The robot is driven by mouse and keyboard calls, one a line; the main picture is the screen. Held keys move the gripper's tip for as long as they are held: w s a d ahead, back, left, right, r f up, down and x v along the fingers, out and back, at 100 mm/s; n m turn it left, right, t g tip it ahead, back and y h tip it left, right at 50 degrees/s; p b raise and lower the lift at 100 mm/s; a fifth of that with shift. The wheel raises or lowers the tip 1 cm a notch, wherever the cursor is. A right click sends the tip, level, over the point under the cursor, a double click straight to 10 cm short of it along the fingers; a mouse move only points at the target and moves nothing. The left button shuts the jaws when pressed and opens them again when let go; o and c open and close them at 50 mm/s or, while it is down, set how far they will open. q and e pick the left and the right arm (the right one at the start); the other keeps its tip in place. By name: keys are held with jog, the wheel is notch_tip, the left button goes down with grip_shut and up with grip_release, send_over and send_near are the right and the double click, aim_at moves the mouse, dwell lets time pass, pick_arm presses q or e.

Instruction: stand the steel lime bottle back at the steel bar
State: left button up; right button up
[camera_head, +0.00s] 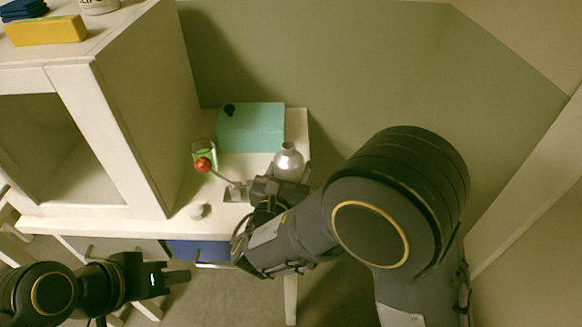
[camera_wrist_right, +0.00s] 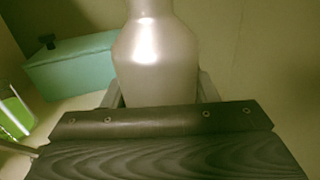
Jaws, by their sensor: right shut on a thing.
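The steel bottle (camera_head: 288,162) has a rounded body and a narrow neck, and it stands upright at the right end of the white table. My right gripper (camera_head: 280,185) is shut on its lower part. In the right wrist view the bottle (camera_wrist_right: 156,62) rises between the fingers, its top cut off and its base hidden behind the gripper. I cannot tell whether its base touches the table. A small grey metal piece (camera_head: 236,193) lies left of the gripper; I cannot tell whether it is the steel bar. My left gripper (camera_head: 178,278) is empty, low at the left.
A teal box (camera_head: 250,128) stands behind the bottle. A glass with green contents (camera_head: 203,148) and a red ball (camera_head: 203,164) are to the left, near the white cabinet (camera_head: 140,100). A small white round thing (camera_head: 197,211) sits near the table's front edge.

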jog(key=o, duration=1.2)
jog(key=shift+r+p, duration=0.2)
jog(key=shift+p, duration=0.1)
jog(key=v, duration=1.2)
jog(key=shift+s, duration=0.1)
